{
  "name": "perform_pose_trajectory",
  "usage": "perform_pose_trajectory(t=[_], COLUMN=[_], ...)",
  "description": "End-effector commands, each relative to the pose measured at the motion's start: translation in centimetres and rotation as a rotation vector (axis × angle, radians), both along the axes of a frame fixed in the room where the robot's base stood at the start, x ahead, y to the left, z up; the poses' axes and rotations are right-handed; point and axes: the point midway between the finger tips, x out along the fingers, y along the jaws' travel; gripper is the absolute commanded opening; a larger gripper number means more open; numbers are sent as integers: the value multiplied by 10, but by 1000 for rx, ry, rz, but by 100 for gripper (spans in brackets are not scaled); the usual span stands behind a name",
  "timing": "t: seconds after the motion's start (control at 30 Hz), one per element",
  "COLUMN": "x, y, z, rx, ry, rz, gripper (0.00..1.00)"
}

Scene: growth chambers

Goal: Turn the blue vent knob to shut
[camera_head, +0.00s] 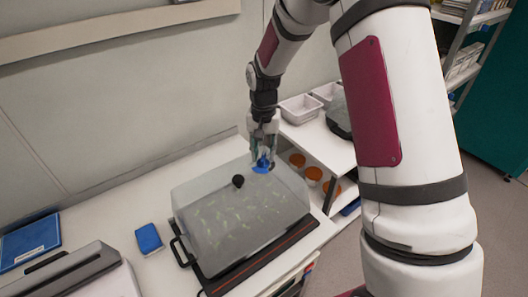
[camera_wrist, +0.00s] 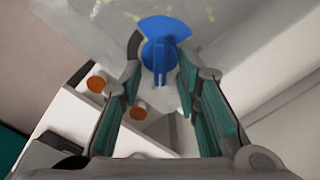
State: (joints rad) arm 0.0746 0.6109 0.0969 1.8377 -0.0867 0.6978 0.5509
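The blue vent knob (camera_head: 262,164) sits on the top of a clear, domed cover (camera_head: 215,232), near its back right end. In the wrist view the knob (camera_wrist: 161,52) has a round body with a raised grip bar, and a blue fan-shaped piece (camera_wrist: 165,27) shows beside it. My gripper (camera_head: 263,143) points down just over the knob. In the wrist view its two teal-padded fingers (camera_wrist: 161,75) are apart, one on each side of the knob, with gaps visible between pads and knob. The gripper is open and holds nothing.
Seedlings show under the cover, on a dark tray (camera_head: 262,263). A blue box (camera_head: 148,239) lies left on the white bench. Orange-lidded jars (camera_head: 314,174) and white bins (camera_head: 300,108) stand on shelving behind.

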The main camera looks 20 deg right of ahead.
Motion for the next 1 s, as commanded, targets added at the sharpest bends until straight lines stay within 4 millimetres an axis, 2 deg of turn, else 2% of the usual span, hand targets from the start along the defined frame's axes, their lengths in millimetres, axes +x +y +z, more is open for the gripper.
perform_pose_trajectory(t=[0.33, 0.37, 0.4, 0.5, 1.0], x=[0, 0, 0, 0, 1], y=[0, 0, 0, 0, 0], z=[-5, -5, -5, -5, -5], rx=[0, 0, 0, 0, 0], ry=[-1, -1, -1, -1, -1], rz=[0, 0, 0, 0, 67], gripper=[30, 28, 19, 0, 0])
